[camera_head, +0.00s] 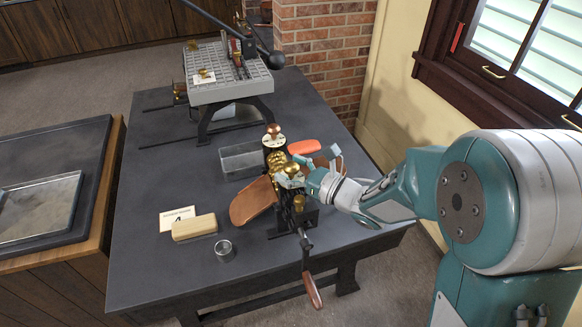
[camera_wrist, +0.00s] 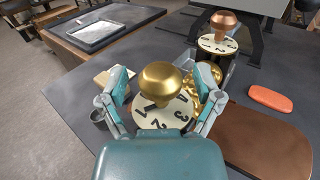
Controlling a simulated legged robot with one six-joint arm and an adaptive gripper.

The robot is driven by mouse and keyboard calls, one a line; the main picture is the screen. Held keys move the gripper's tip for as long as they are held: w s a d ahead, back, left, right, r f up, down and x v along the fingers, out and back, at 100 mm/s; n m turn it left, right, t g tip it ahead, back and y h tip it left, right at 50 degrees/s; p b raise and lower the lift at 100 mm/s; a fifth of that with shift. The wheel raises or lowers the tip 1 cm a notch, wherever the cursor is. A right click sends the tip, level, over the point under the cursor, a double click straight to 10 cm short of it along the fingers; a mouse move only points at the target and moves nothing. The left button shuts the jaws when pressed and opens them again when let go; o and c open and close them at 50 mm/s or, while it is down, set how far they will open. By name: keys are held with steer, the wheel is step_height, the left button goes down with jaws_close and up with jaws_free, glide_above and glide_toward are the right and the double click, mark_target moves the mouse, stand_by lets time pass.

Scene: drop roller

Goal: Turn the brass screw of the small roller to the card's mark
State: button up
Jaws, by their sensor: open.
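The small roller machine (camera_head: 292,214) stands on the dark table. In the wrist view, its brass screw knob (camera_wrist: 160,82) rises over a white dial (camera_wrist: 165,112) with black numerals, among them 1, 2 and 3. My gripper (camera_wrist: 162,86) is open, with one finger on each side of the brass knob; I cannot tell whether they touch it. In the head view, my gripper (camera_head: 299,170) reaches the machine from the right and partly hides the knob. A copper knob (camera_wrist: 222,20) with its own dial stands behind. The white card (camera_head: 172,215) bears a dark mark resembling a 4.
A wooden block (camera_head: 194,227) lies by the card, near a small tin (camera_head: 224,250). A grey tray (camera_head: 238,162) and an orange object (camera_head: 304,146) lie behind the machine. A crank handle (camera_head: 312,290) hangs over the front edge. The table's left part is clear.

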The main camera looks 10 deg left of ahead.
steer(key=shift+a, duration=0.25)
steer(key=shift+d+r, duration=0.1)
steer(key=shift+d, duration=0.45)
steer(key=c, duration=1.1)
steer(key=shift+a, duration=0.1)
steer(key=shift+c, duration=0.2)
steer(key=shift+n+g, duration=0.3)
steer(key=shift+g, duration=0.1)
steer(key=n+g, duration=0.2)
steer(key=g, duration=0.2)
steer(key=n+g+y, duration=0.1)
steer(key=n+g, duration=0.2)
steer(key=g, duration=0.1)
steer(key=shift+w, duration=0.1)
steer(key=n+g+h, duration=0.2)
steer(key=n+g, duration=0.1)
steer(key=g, duration=0.1)
steer(key=n+g+h, duration=0.1)
steer(key=n+g, duration=0.2)
steer(key=g, duration=0.2)
steer(key=shift+h, duration=0.4)
steer(key=shift+n, duration=0.5)
